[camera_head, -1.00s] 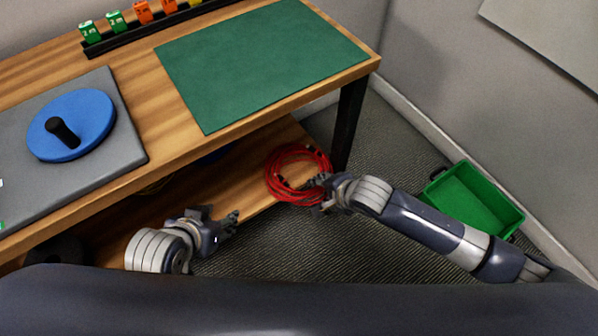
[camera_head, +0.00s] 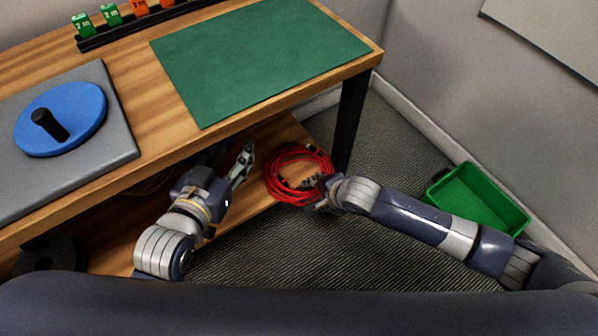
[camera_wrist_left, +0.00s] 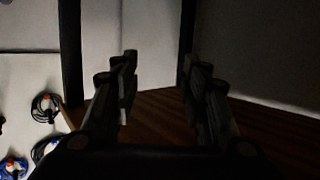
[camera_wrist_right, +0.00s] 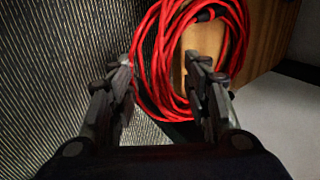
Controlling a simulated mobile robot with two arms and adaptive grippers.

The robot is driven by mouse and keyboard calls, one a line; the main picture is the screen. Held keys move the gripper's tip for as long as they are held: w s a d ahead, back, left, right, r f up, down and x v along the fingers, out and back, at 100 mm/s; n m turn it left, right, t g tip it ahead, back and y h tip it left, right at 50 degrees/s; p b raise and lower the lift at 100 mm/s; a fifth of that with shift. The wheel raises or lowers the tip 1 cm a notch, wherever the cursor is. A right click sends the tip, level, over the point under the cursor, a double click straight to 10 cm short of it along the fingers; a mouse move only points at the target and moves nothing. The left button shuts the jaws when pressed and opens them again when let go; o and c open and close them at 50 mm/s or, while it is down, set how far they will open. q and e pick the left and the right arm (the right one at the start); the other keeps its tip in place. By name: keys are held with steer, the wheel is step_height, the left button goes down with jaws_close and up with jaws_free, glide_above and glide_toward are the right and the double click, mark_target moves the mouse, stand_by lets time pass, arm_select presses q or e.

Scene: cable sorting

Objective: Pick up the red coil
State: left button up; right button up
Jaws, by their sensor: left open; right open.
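The red coil (camera_head: 272,180) lies at the right end of the wooden lower shelf, partly past its edge above the carpet. My right gripper (camera_head: 312,183) is open at the coil's lower right side. In the right wrist view the red coil (camera_wrist_right: 150,50) crosses the gap between the open fingers (camera_wrist_right: 160,75), which are not closed on it. My left gripper (camera_head: 242,164) is open and empty, over the shelf to the left of the coil. The left wrist view shows nothing between its fingers (camera_wrist_left: 160,80).
The tabletop with a green mat (camera_head: 260,60) overhangs the lower shelf (camera_head: 260,198). A black table leg (camera_head: 350,118) stands just right of the coil. A green bin (camera_head: 478,195) is on the carpet at right. A blue reel (camera_head: 75,115) sits on the tabletop.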

steer(key=shift+c, duration=0.4)
jaws_close()
steer(key=shift+r, duration=0.1)
steer(key=shift+r, duration=0.1)
